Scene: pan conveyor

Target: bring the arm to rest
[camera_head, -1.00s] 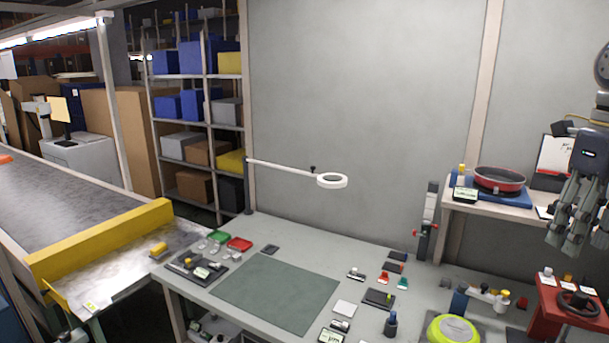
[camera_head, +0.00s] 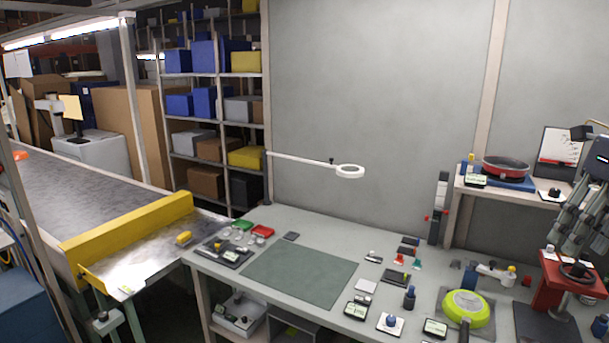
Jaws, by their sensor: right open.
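My right gripper (camera_head: 573,238) is at the right edge of the head view, part of it cut off by the frame. Its grey fingers point down, open, with nothing seen between them. It appears above or in front of the red stand with a black handwheel (camera_head: 577,271); I cannot tell the gap. My left gripper is not in view. A red pan (camera_head: 505,168) sits on a blue base on the raised shelf at the right. A lime-green pan (camera_head: 466,308) lies on the workbench at the lower right.
The conveyor (camera_head: 95,205) with a yellow barrier (camera_head: 125,228) is at the left. A rack of boxes (camera_head: 217,120) stands behind. The mat is bare.

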